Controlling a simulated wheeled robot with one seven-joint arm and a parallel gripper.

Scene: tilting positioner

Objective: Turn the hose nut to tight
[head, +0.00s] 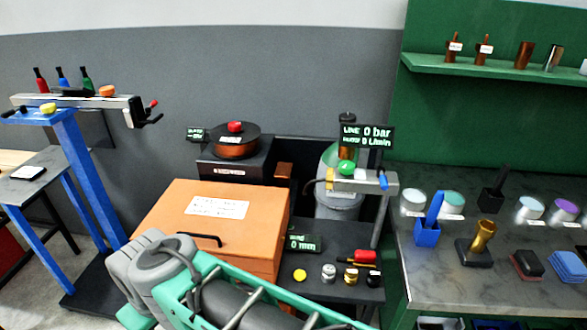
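A grey gas cylinder (338,203) stands behind the small dark table. Above it are a green knob (347,167) and a display (367,136) reading "LINE 0 bar" and 0 L/min. A small brass-yellow fitting (330,178) sits at the left end of a grey bracket, with a dark hose (309,186) curving down from it. This may be the hose nut, but it is too small to be sure or to tell how tight it is. My green and grey arm crosses the bottom of the head view; my gripper is not in view.
An orange box (215,240) with a black handle stands left of the cylinder. The small dark table (330,240) holds a yellow button, small fittings and a red-capped part. A blue lever (383,180) is on the bracket's right. A cluttered grey counter (440,265) stands at right.

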